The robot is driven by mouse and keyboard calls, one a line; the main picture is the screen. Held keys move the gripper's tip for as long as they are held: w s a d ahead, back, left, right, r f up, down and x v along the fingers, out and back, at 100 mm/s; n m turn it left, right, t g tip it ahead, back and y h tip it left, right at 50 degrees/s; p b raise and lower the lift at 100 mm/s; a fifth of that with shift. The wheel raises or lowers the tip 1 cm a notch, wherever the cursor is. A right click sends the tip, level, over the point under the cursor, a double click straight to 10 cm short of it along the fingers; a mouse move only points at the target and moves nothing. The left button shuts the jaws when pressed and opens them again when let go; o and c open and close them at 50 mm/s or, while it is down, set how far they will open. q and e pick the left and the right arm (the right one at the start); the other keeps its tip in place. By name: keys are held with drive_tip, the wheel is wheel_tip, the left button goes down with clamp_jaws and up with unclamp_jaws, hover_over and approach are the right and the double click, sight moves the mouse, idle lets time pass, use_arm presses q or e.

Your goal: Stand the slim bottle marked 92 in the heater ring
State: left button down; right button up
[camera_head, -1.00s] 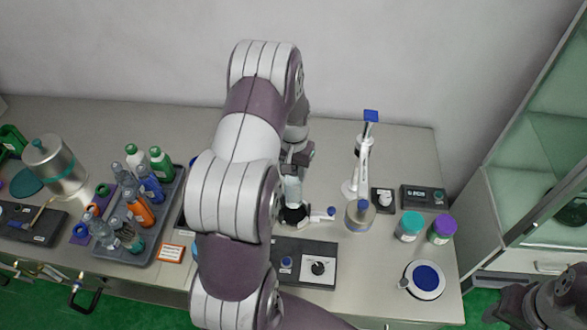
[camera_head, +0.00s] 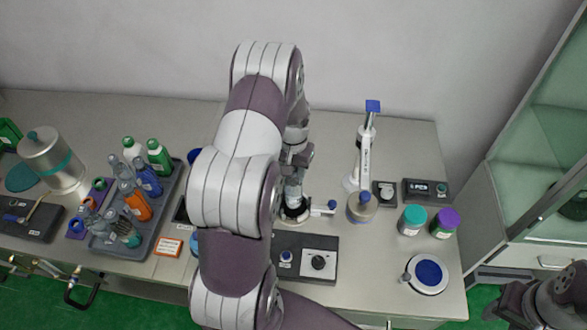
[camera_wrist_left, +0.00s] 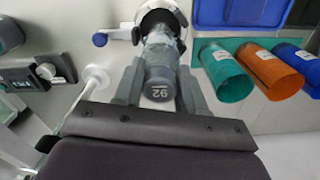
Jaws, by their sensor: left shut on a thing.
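The slim bottle (camera_head: 293,190) is clear-grey with a dark cap; in the left wrist view (camera_wrist_left: 158,72) its cap shows the number 92. My left gripper (camera_head: 297,160) is shut on its upper part, one finger on each side; it also shows in the left wrist view (camera_wrist_left: 158,92). The bottle looks about upright. The heater ring (camera_head: 296,214), dark with a pale rim and a blue-ended side handle, is directly below; it also shows in the left wrist view (camera_wrist_left: 178,14). The bottle's lower end is at the ring opening; I cannot tell whether it rests there. My right arm shows at the lower right, its fingers unclear.
A control box with a knob (camera_head: 318,263) lies in front of the ring. A white stand (camera_head: 365,160) and a metal pot (camera_head: 361,208) are to the right, with two jars beyond. A grey tray of bottles (camera_head: 150,235) is at left. Coloured tubes (camera_wrist_left: 228,72) lie beside the ring.

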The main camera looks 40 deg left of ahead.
use_arm(q)
drive_tip(key=shift+f+b, duration=0.95)
drive_tip(key=shift+f, duration=0.65)
drive_tip(key=shift+c, duration=0.5)
unclamp_jaws()
wheel_tip(320, 180, up, 9)
drive_tip(key=p, duration=0.7)
drive_tip(key=shift+r, duration=0.1)
